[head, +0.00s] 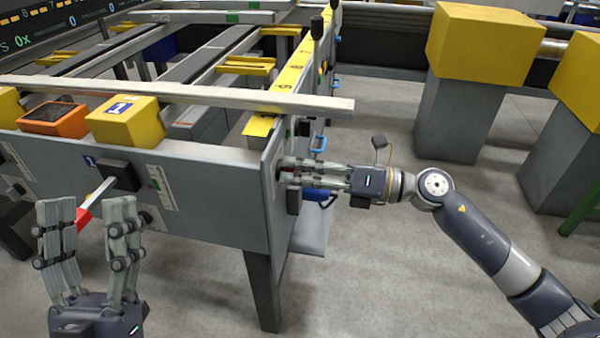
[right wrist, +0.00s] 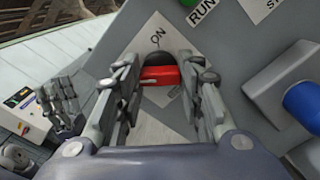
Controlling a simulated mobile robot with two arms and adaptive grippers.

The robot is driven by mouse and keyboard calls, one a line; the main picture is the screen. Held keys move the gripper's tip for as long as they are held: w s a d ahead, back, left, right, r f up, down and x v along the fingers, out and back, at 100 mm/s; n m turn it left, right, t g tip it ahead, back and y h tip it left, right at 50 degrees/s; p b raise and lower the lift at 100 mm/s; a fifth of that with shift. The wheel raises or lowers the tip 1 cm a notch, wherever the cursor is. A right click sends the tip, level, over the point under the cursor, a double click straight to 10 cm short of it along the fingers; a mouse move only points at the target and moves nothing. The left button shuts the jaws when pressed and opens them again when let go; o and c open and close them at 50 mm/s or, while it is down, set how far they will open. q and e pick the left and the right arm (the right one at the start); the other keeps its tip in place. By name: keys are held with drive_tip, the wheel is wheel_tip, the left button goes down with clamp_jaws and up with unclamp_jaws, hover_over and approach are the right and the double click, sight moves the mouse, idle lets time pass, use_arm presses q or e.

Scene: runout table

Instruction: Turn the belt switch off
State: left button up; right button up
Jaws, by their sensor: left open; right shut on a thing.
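The belt switch (right wrist: 158,75) shows in the right wrist view as a red handle on a dark round base, beside a white plate marked ON. My right gripper (right wrist: 162,92) has its fingers on both sides of the red handle and is shut on it. In the head view this gripper (head: 290,172) reaches the end face of the grey table, where its fingers hide most of the switch. My left gripper (head: 89,208) is open and empty at the lower left, in front of the table's front panel.
A lever with a red grip (head: 84,217) sticks out of the front panel behind my left gripper. A green button (right wrist: 188,2) and RUN label are near the switch. A blue part (right wrist: 303,105) juts out to its right. Yellow-topped grey blocks (head: 484,45) stand at the right; floor between is clear.

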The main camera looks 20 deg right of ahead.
drive_tip(key=o, duration=1.1)
drive_tip(key=shift+c, duration=0.2)
drive_tip(key=v, duration=1.2)
